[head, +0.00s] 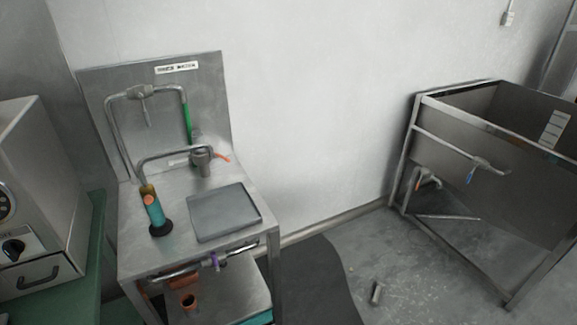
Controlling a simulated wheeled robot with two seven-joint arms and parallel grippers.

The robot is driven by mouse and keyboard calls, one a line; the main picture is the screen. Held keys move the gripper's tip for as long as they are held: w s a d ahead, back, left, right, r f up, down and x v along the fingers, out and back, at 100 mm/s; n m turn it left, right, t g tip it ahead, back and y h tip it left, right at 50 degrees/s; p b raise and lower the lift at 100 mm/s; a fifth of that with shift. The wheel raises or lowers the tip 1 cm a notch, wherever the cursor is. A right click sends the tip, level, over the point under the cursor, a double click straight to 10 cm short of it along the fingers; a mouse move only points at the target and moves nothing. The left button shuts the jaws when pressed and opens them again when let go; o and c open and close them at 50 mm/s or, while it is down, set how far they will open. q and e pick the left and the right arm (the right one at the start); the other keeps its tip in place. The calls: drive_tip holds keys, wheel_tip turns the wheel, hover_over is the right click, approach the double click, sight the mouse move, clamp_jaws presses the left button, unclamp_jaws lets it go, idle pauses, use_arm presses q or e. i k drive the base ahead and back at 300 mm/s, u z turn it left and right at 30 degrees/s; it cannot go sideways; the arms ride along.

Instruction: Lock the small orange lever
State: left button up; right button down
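A small orange lever (222,157) sticks out to the right from a grey metal fitting (201,161) at the back of the steel stand on the left. A bent metal pipe (170,154) runs from near this fitting towards a teal cylinder. Another small orange part (418,184) shows on a pipe fitting low on the steel frame at the right; its shape is too small to tell. Neither of my grippers is in view.
The steel stand (137,249) carries the teal cylinder (155,214) and a flat grey plate (224,211). A purple handle (214,261) shows below its front edge. A metal machine (33,180) stands at far left. Open floor (400,270) lies between stand and right-hand frame (411,150).

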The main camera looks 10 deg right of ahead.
sight(227, 160)
drive_tip(key=z, duration=0.7)
drive_tip(key=i, duration=1.3)
drive_tip(key=u, duration=0.95)
